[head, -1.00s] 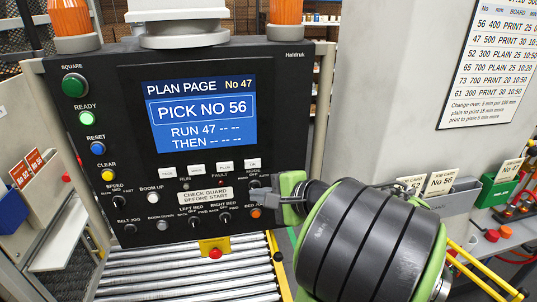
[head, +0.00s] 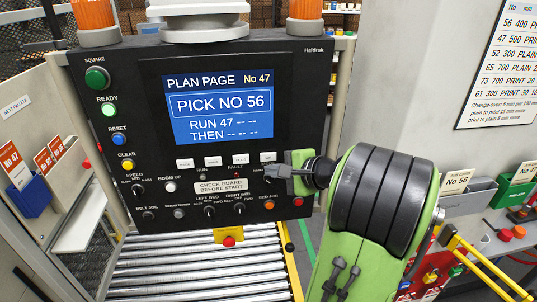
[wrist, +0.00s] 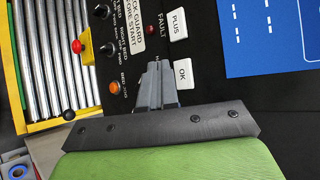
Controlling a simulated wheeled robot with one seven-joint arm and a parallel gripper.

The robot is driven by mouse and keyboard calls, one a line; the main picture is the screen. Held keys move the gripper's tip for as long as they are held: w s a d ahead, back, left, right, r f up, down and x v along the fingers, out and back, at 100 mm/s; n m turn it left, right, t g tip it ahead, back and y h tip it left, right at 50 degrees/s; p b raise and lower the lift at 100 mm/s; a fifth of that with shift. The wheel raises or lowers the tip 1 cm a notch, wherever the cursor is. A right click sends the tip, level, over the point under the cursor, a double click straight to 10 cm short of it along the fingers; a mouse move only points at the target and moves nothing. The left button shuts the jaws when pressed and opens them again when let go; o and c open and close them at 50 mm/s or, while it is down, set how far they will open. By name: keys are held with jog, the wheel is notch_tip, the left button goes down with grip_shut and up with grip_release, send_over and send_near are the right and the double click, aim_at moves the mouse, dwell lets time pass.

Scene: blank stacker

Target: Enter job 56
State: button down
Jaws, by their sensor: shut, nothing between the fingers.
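The control panel's screen (head: 220,108) reads "PLAN PAGE No 47", "PICK NO 56", "RUN 47 -- --" and "THEN -- -- --". Below it is a row of pale keys, including the PLUS key (head: 240,159) and the OK key (head: 268,157). In the wrist view, the PLUS key (wrist: 177,23) and the OK key (wrist: 182,73) read clearly. My gripper (head: 274,172) is shut and empty, in front of the panel just below the OK key. In the wrist view its fingertips (wrist: 157,64) lie beside the OK key; contact cannot be told. My gripper hides the knob below that key.
Lamps, buttons and knobs fill the panel's left side and lower rows, including the orange BED JOG button (head: 269,205). A roller bed (head: 190,265) runs below. A job chart (head: 497,70) hangs on the right, above a "No 56" card (head: 457,181).

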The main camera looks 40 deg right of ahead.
aim_at(262, 161)
jog(key=shift+w+d+r, duration=0.1)
jog(key=shift+w+d, duration=0.4)
jog(key=shift+w, duration=0.25)
jog(key=shift+p, duration=0.45)
dwell(1.1)
jog(key=shift+w+d, duration=0.25)
jog(key=shift+w, duration=0.1)
jog(key=shift+w+d+p, duration=0.2)
jog(key=shift+w+p, duration=0.05)
jog(key=shift+p, duration=0.2)
dwell(0.5)
jog(key=shift+s+a, duration=0.5)
jog(key=shift+s, duration=0.15)
